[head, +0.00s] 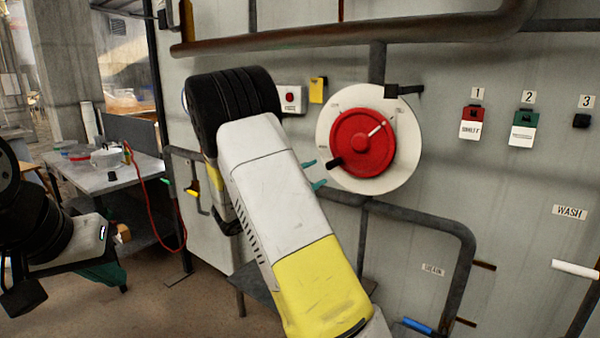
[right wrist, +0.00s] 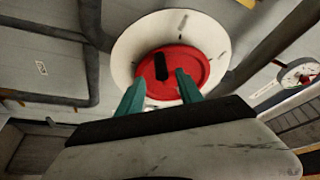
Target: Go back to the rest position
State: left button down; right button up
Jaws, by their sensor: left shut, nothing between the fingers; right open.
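A red round dial (head: 361,143) on a white disc (head: 400,170) is mounted on the grey wall panel. Its short black handle (head: 334,162) sticks out at the dial's lower left. My right gripper (head: 314,175) is open and empty just left of the dial, its teal fingertips pointing at it. In the right wrist view its two fingers (right wrist: 160,92) are spread below the black handle (right wrist: 161,67), which seems free of them. My left gripper (head: 106,273) is shut and empty at the lower left, away from the panel, partly hidden by my arm.
Pipes (head: 440,228) run around the dial on the panel. Red (head: 472,122) and green (head: 523,128) switches, labelled 1 and 2, are to the right. A white handle (head: 576,269) sticks out at the right edge. A table (head: 105,180) stands behind my left arm.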

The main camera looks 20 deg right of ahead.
jog(key=shift+s+d, duration=0.1)
jog(key=s+d+f+m+g+y, duration=0.1)
jog(key=s+f+m+g+y, duration=0.25)
jog(key=s+m+y, duration=0.45)
jog(key=s+d+f+m+g+y, duration=0.1)
jog(key=s+f+m+g+y, duration=0.25)
jog(key=s+m, duration=0.9)
jog(key=s+a+r+m+t+y, duration=0.3)
jog(key=a+m+y, duration=0.2)
jog(key=a+m, duration=0.3)
jog(key=s+a+r+m+t+y, duration=0.3)
jog(key=a+m, duration=0.5)
jog(key=m, duration=0.8)
jog(key=shift+s+t+y, duration=0.5)
jog(key=shift+t+y, duration=0.1)
jog(key=shift+y, duration=0.55)
